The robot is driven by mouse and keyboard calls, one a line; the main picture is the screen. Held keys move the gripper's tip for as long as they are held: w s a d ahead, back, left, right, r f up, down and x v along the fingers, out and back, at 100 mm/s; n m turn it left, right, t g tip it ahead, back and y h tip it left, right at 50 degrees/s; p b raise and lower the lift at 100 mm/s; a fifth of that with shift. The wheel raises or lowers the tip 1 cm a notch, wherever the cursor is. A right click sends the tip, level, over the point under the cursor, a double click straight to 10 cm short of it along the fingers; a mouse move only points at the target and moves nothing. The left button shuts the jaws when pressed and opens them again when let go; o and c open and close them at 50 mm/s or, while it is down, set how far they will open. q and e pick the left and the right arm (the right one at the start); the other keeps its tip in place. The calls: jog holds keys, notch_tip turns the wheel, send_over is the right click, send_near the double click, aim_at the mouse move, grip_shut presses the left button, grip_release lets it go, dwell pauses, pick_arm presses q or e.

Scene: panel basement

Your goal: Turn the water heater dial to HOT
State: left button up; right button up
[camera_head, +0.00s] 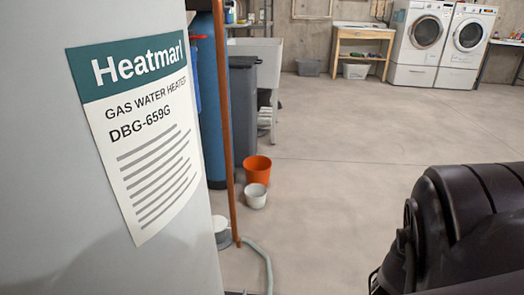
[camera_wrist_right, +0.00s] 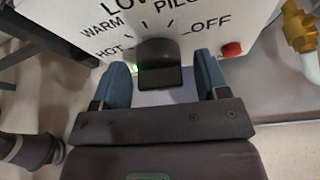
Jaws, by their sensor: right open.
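The grey water heater (camera_head: 60,190) fills the left of the head view, with a "Heatmarl" gas water heater label on it. Its dial is out of sight there. In the right wrist view, the black dial (camera_wrist_right: 158,55) sits on a white control panel (camera_wrist_right: 210,45) marked HOT, WARM, LOW, PILOT and OFF. I cannot tell which mark the dial points at. My right gripper (camera_wrist_right: 161,70) is open, with one blue finger on each side of the dial's lower part. I cannot tell whether either finger touches it. My left gripper is not in view.
A red button (camera_wrist_right: 231,49) is right of the dial, and a brass valve (camera_wrist_right: 300,30) is further right. In the head view, a copper pipe (camera_head: 224,120), an orange bucket (camera_head: 257,171) and a white bucket (camera_head: 256,197) stand beside the heater. Open floor (camera_head: 340,180) lies beyond.

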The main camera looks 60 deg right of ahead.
jog(key=shift+s+d+r, duration=0.15)
jog(key=shift+s, duration=0.1)
pick_arm(q)
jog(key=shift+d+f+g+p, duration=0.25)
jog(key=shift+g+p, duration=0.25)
jog(key=shift+p, duration=0.6)
pick_arm(e)
jog(key=v, duration=1)
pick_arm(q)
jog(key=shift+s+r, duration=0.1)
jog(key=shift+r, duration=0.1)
pick_arm(e)
jog(key=shift+r, duration=0.1)
